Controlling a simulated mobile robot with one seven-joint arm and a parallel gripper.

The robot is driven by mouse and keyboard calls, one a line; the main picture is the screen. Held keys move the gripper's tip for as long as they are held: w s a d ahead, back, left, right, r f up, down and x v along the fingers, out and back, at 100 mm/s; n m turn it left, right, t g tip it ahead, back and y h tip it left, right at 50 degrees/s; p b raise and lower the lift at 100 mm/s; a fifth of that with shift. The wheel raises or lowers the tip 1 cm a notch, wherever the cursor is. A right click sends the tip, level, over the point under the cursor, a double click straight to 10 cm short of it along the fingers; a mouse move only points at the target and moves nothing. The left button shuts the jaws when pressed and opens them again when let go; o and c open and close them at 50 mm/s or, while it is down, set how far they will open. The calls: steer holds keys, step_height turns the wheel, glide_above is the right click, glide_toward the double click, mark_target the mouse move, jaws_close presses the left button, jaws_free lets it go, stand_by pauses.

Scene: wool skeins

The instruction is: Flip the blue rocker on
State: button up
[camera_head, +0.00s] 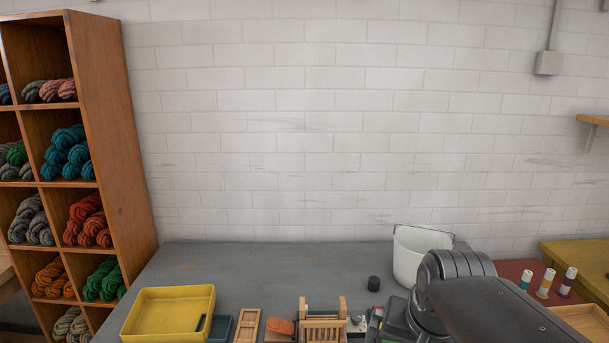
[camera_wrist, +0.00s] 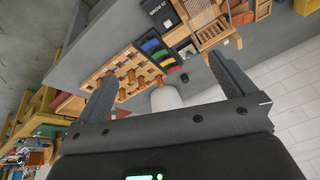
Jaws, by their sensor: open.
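A row of coloured rockers shows between my fingers in the wrist view, on a dark panel on the grey table. The blue rocker (camera_wrist: 150,45) is at one end of the row, with green, yellow and red beside it. It is too small to tell which way it is tipped. My gripper (camera_wrist: 162,68) is open and empty, its two fingers wide apart and seemingly clear of the panel. In the head view my dark arm covers most of the panel, and my gripper is hidden; only a bit of red and green shows at the arm's left edge.
A white bucket (camera_head: 408,256) stands behind the panel, with a small black cylinder (camera_head: 374,284) beside it. A wooden peg rack (camera_wrist: 112,78) and a small wooden loom (camera_head: 322,328) flank the panel. A yellow tray (camera_head: 168,314) is at left. The table's back middle is clear.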

steer(key=s+n, duration=0.1)
steer(key=s, duration=0.1)
steer(key=s+a+n+t, duration=0.1)
steer(key=s+n, duration=0.2)
steer(key=shift+s+a+f, duration=0.3)
